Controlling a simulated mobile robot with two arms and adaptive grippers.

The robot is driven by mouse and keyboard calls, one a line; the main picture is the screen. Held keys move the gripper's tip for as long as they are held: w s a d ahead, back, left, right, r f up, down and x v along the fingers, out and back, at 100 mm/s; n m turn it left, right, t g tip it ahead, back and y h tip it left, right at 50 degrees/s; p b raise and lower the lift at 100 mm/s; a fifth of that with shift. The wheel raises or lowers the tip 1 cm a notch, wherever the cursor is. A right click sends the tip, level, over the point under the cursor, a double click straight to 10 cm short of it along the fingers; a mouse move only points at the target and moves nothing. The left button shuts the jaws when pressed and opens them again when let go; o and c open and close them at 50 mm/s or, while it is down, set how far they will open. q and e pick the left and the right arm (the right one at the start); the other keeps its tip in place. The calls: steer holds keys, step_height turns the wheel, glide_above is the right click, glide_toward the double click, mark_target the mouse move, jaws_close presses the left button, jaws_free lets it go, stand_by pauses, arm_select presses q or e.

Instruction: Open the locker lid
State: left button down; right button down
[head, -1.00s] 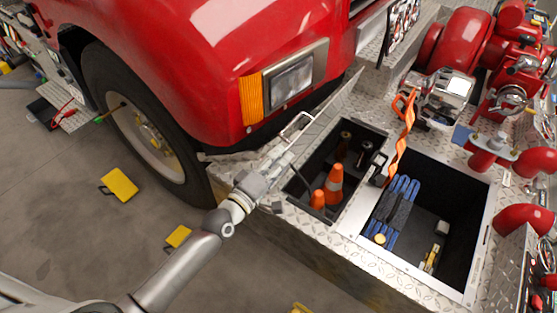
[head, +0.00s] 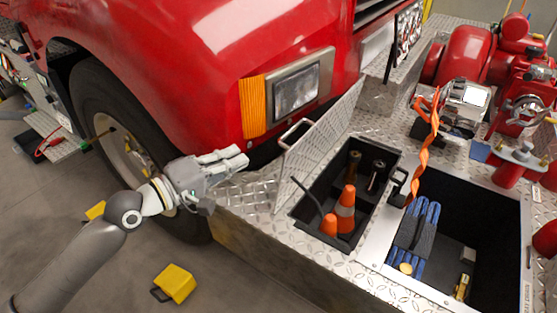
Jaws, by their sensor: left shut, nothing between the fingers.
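The locker lid (head: 322,137) is a diamond-plate panel with a metal bar handle (head: 291,133). It stands raised, tilted up along the left side of the locker (head: 365,215), and the locker's opening is uncovered. Inside the locker are two orange cones (head: 345,210) and some dark fittings. My left gripper (head: 242,160) is shut and empty. It is left of the lid and handle, apart from them, over the bumper's left end. My right gripper is not in view.
A second open compartment (head: 375,250) on the right holds blue strapped hose (head: 415,238). The red pump and pipes (head: 510,85) stand at the back right. The red truck body (head: 190,70) and tyre (head: 105,110) are close behind my left arm. A yellow chock (head: 176,283) lies on the floor.

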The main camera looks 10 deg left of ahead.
mark_target(294, 146)
arm_select(q)
steer(key=w+d+p, duration=0.1)
steer(key=w+d, duration=0.1)
steer(key=d, duration=0.1)
steer(key=w+d+f+p, duration=0.1)
steer(key=w+d, duration=0.1)
steer(key=d, duration=0.1)
steer(key=w+d+p, duration=0.2)
steer(key=d, duration=0.1)
steer(key=shift+w+d+f, duration=0.2)
steer(key=shift+f, duration=0.1)
